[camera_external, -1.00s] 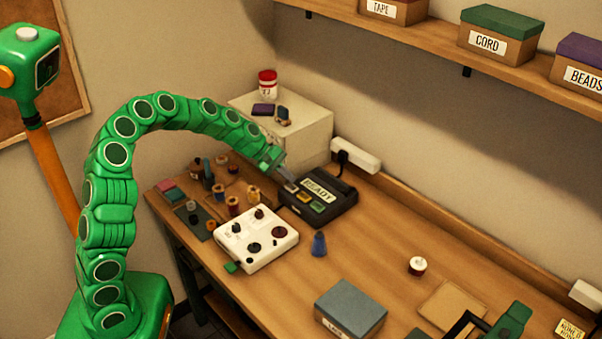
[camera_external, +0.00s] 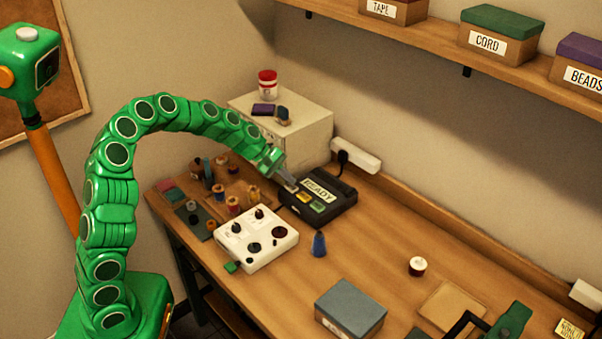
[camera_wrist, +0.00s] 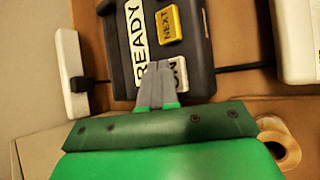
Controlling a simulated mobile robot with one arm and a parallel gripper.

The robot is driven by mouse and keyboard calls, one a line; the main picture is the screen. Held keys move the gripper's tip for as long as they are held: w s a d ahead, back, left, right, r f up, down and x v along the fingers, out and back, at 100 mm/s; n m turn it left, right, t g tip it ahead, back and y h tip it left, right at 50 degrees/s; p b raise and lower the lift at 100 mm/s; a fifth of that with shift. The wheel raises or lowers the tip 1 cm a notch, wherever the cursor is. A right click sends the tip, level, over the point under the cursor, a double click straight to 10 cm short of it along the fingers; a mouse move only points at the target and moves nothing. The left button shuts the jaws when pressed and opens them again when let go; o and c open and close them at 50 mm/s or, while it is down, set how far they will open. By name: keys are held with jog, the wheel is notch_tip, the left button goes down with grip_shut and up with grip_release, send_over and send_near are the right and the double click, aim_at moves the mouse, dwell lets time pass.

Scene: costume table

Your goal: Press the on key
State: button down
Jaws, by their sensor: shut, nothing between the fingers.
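A dark device (camera_external: 343,197) with a label reading READY (camera_external: 319,191) stands on the table by the back wall. In the wrist view the dark device (camera_wrist: 199,58) carries the READY label (camera_wrist: 136,35), a yellow NEXT key (camera_wrist: 168,25) and a white ON key (camera_wrist: 181,73). The external view also shows a green key (camera_external: 318,208) near the yellow one. My gripper (camera_external: 292,188) is shut and empty, with its tips at the ON key. In the wrist view my gripper (camera_wrist: 158,68) covers part of that key. Whether the tips touch it is hard to tell.
A white box with dark knobs (camera_external: 262,262) stands in front of the device, with spools (camera_external: 233,206) to its left. A white cabinet (camera_external: 310,135) is behind my gripper. A blue cone (camera_external: 319,244) stands nearby. The table's middle is mostly clear.

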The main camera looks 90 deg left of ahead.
aim_at(288, 186)
jog(key=shift+f, duration=0.5)
dwell(0.7)
jog(key=shift+r, duration=0.95)
jog(key=shift+r, duration=0.1)
notch_tip(288, 186, up, 6)
jog(key=shift+f, duration=0.1)
dwell(0.5)
